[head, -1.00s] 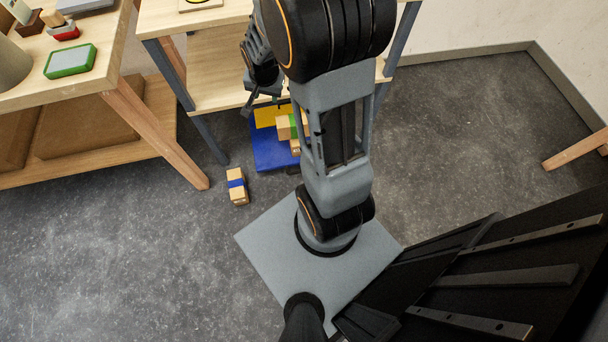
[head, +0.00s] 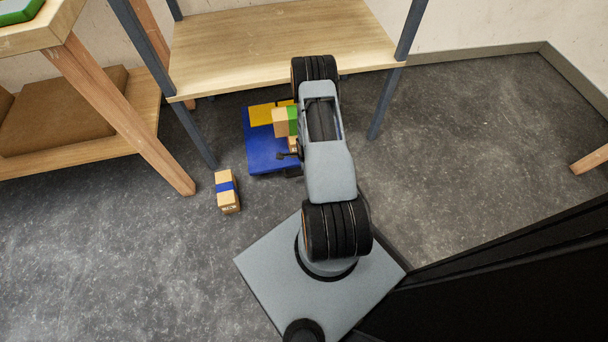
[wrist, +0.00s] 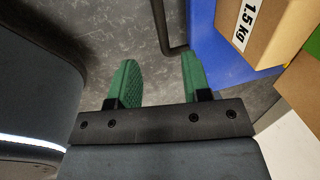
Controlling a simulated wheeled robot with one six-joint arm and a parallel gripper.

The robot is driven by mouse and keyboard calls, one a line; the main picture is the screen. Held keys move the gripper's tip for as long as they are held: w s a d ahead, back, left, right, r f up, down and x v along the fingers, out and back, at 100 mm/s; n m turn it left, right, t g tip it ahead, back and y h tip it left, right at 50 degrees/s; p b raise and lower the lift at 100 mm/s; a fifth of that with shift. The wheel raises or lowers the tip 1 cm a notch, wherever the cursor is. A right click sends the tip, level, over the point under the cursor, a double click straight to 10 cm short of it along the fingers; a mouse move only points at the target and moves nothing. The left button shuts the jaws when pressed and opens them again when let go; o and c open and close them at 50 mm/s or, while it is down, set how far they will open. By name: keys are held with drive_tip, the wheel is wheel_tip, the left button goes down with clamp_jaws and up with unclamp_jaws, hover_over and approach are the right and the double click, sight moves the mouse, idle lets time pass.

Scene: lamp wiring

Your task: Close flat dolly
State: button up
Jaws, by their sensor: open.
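The flat dolly (head: 262,153) is a low blue platform on the floor under the wooden shelf. It carries a yellow piece (head: 262,115) and several boxes. In the wrist view its blue edge (wrist: 222,62) lies to the right of my gripper (wrist: 158,64). My gripper's two green fingers are apart and empty. A dark bent bar (wrist: 160,25), which looks like a handle, appears between the fingertips and reaches toward the blue edge. I cannot tell whether the fingers touch it. My arm hides the dolly's right part in the head view.
A box marked 1.5 kg (wrist: 262,30) stands on the dolly close to the right finger. A loose box with a blue band (head: 227,190) lies on the floor left of the dolly. Shelf legs (head: 396,75) stand nearby.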

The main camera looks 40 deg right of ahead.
drive_tip(key=f+b, duration=0.1)
drive_tip(key=f, duration=0.2)
drive_tip(key=w+f+b, duration=0.1)
drive_tip(key=f+b, duration=0.1)
drive_tip(key=f, duration=0.2)
drive_tip(key=w+f+b, duration=0.1)
drive_tip(key=f+b, duration=0.1)
drive_tip(key=f, duration=0.2)
drive_tip(key=shift+d, duration=0.4)
drive_tip(key=shift+c, duration=0.4)
clamp_jaws()
